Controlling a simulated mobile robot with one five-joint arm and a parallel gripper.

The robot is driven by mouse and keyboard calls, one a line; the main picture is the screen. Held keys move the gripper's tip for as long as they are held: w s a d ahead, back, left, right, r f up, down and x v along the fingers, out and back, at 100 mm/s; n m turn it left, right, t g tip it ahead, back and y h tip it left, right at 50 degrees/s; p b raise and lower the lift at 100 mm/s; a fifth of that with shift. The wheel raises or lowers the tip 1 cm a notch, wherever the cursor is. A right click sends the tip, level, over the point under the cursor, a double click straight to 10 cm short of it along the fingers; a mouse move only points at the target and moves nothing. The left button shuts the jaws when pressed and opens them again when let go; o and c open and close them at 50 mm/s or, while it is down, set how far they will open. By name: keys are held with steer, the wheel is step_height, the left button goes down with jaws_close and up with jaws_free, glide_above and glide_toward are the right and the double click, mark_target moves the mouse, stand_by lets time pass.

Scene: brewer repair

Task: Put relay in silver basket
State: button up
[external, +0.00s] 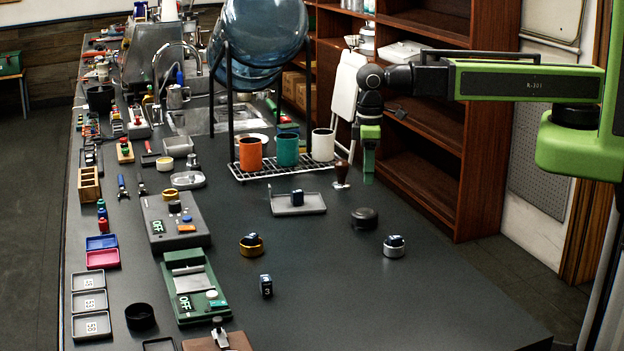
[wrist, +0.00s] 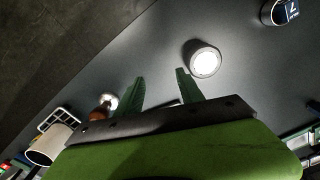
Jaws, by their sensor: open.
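A small dark block (external: 266,287) with white marks stands on the dark counter. Similar blocks sit in a gold ring-shaped holder (external: 251,250), on a grey tray (external: 312,207) and in a silver round holder (external: 394,251). I cannot tell which block is the relay; the silver holder looks like the silver basket. In the wrist view the silver holder (wrist: 268,14) is at the top right, with a dark, blue-and-white marked block (wrist: 287,10) in it. My gripper (external: 368,178) hangs above the far right of the counter, open and empty; its spread fingers (wrist: 160,78) show in the wrist view.
A dark round puck (external: 364,218) lies between my gripper and the silver holder. A wooden-handled tamper (external: 341,174) and a rack with orange, teal and white cups (external: 322,145) stand left of my gripper. Green and grey devices (external: 197,290) line the left. The right front counter is clear.

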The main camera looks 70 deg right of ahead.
steer(key=w+d+f+m, duration=0.1)
steer(key=d, duration=0.4)
steer(key=w+d+f+m+b, duration=0.1)
steer(key=d, duration=0.4)
steer(key=w+d+f+b, duration=0.1)
steer(key=d, duration=0.4)
steer(key=shift+d+f+m, duration=0.15)
steer(key=shift+f+m, duration=0.2)
steer(key=shift+m, duration=0.05)
steer(key=s+d+f+m+b, duration=0.1)
steer(key=s+d+b, duration=0.1)
steer(key=d, duration=1)
steer(key=shift+s+d+f+m, duration=0.15)
steer(key=shift+s+f+m, duration=0.05)
steer(key=shift+f+m, duration=0.1)
